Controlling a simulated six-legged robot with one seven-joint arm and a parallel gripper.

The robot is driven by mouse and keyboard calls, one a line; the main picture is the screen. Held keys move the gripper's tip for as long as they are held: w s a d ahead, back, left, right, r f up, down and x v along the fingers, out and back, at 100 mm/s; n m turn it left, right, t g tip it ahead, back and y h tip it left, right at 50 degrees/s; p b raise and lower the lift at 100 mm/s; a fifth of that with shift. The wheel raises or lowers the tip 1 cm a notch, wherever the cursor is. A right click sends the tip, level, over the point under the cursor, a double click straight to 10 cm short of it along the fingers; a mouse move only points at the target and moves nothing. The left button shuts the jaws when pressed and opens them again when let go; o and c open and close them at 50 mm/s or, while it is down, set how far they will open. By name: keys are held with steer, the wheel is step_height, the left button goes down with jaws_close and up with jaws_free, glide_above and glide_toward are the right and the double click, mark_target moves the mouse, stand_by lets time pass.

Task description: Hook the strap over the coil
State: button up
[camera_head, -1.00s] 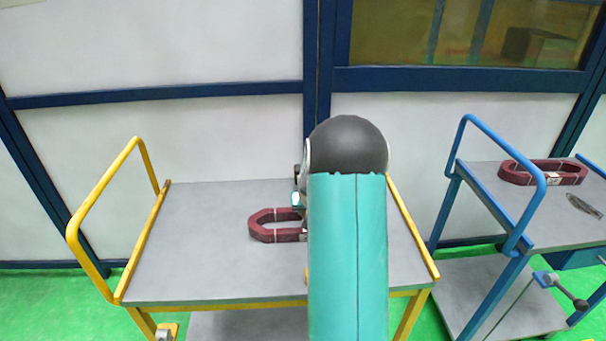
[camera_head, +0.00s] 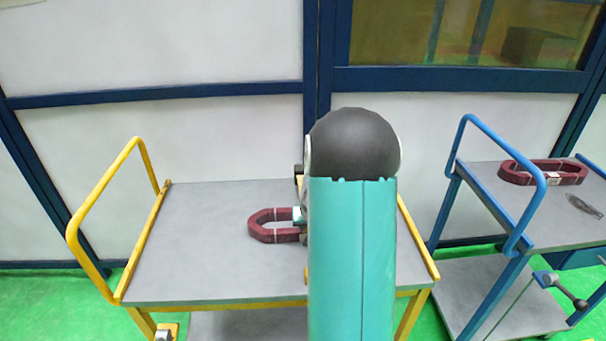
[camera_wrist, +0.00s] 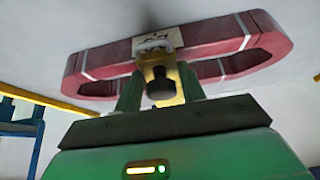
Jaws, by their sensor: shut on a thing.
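The coil (camera_head: 268,234) is a dark red, elongated ring with white bands. It lies on the grey top of the yellow cart, its right part hidden behind my arm. In the wrist view the coil (camera_wrist: 222,37) spans the upper part, with a white label on its near side. My gripper (camera_wrist: 160,86) is shut on a small yellow piece (camera_wrist: 167,98) with a dark round end. The piece is in front of the coil's near side, by the label; I cannot tell whether they touch. No strap loop is clearly visible. In the head view my gripper is mostly hidden by my arm.
The yellow cart (camera_head: 190,245) has a raised handle on its left and free grey surface left of the coil. A blue cart (camera_head: 560,225) at the right bears another red coil (camera_head: 543,172) and a small flat item (camera_head: 584,206). A panelled wall stands behind.

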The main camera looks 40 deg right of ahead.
steer(key=shift+s+a+r, duration=0.1)
steer(key=shift+s+a, duration=1.1)
steer(key=shift+s, duration=0.2)
steer(key=shift+s+a+f, duration=0.1)
steer(key=shift+s+a, duration=1.1)
steer(key=shift+s, duration=0.25)
steer(key=shift+s+a+r, duration=0.1)
steer(key=shift+s+a, duration=1.1)
steer(key=shift+s, duration=0.2)
steer(key=o, duration=1.8)
steer(key=shift+r, duration=3.45)
